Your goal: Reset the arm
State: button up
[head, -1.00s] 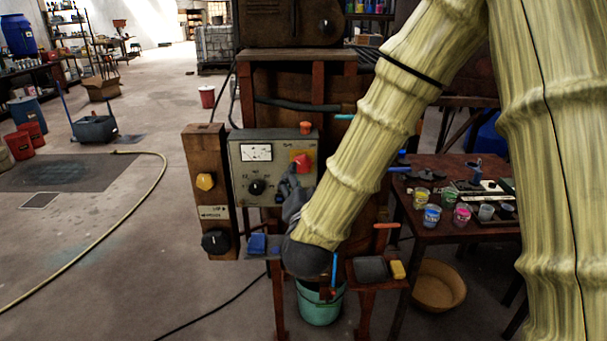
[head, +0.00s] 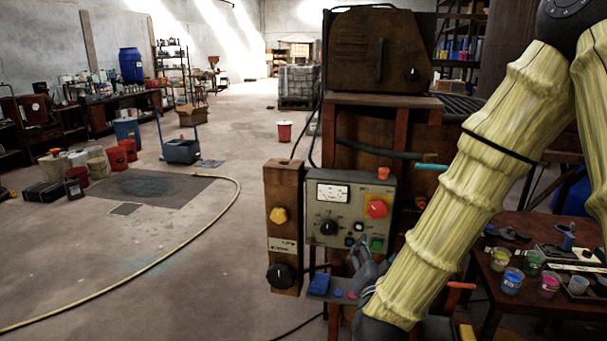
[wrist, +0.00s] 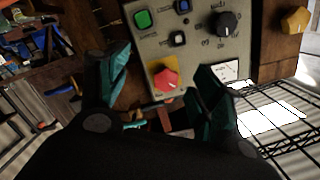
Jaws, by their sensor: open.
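My arm comes down from the upper right in the head view in a pale, ribbed cover. My gripper (head: 362,262) is at its lower end, just below and in front of the grey control panel (head: 324,235). In the wrist view my gripper (wrist: 163,66) is open, with its two dark teal fingers apart and nothing between them. The panel's red knob (wrist: 166,80) shows between and beyond the fingers. Whether a finger touches the panel cannot be told.
A wooden post with a yellow knob (head: 279,215) and a black knob (head: 280,276) stands left of the panel. A small shelf (head: 318,285) juts out below. A table with paint cups (head: 512,281) is at right. The floor at left is open, crossed by a yellow hose (head: 181,254).

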jog(key=s+f+n+g+y, duration=0.2)
jog(key=s+f+n+g, duration=0.3)
jog(key=f, duration=1)
jog(key=s+f+g+y, duration=0.1)
jog(key=s+f+g, duration=0.35)
jog(key=f, duration=0.95)
jog(key=s+d+f+n+g, duration=0.1)
jog(key=s+f+g, duration=0.1)
jog(key=s+f, duration=0.3)
jog(key=s+d+f+n+g, duration=0.1)
jog(key=s+f, duration=0.5)
jog(key=s, duration=0.7)
jog(key=s+d+f+n+g+y, duration=0.1)
jog(key=s+f+g, duration=0.3)
jog(key=s, duration=0.5)
notch_tip(320, 180, down, 2)
jog(key=shift+s+f+n, duration=0.15)
jog(key=shift+f+n, duration=0.05)
jog(key=shift+n, duration=0.2)
jog(key=shift+d, duration=0.1)
